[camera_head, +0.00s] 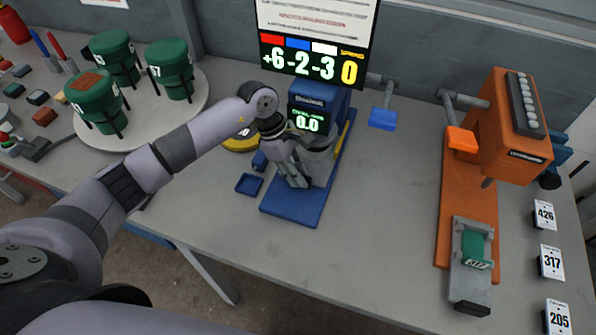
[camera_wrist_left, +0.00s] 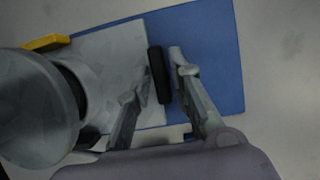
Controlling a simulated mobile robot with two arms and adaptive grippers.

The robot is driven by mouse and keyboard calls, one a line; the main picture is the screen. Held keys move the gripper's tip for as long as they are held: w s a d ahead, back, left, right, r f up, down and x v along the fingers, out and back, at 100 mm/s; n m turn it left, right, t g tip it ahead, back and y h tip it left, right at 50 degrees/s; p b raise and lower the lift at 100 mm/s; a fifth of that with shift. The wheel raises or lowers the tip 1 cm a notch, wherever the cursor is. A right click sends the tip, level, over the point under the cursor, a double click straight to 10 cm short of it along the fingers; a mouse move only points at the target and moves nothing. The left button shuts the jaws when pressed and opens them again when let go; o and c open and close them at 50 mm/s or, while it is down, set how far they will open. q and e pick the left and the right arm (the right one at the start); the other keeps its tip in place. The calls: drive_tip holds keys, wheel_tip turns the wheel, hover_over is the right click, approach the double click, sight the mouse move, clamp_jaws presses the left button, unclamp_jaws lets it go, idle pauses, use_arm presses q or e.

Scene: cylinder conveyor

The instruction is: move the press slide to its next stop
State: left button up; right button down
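The blue press (camera_head: 318,99) stands in the middle of the table, its small display reading 0.0. Its long blue base (camera_head: 290,208) reaches toward the front edge. In the left wrist view a grey slide plate (camera_wrist_left: 118,58) lies over the blue base (camera_wrist_left: 212,50), with an upright dark handle bar (camera_wrist_left: 159,76) at its edge. My left gripper (camera_head: 303,182) is low over the base's front part. My arm and gripper hide most of the slide in the head view. My right gripper is out of view.
An orange press (camera_head: 511,125) with a grey sliding carriage (camera_head: 470,288) stands at the right, beside number cards (camera_head: 551,262). A small blue tray (camera_head: 249,184) lies left of the blue base. A round tray (camera_head: 199,104) with green containers is at the left. Table between the presses is clear.

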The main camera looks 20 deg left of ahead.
use_arm(q)
clamp_jaws()
idle(0.4)
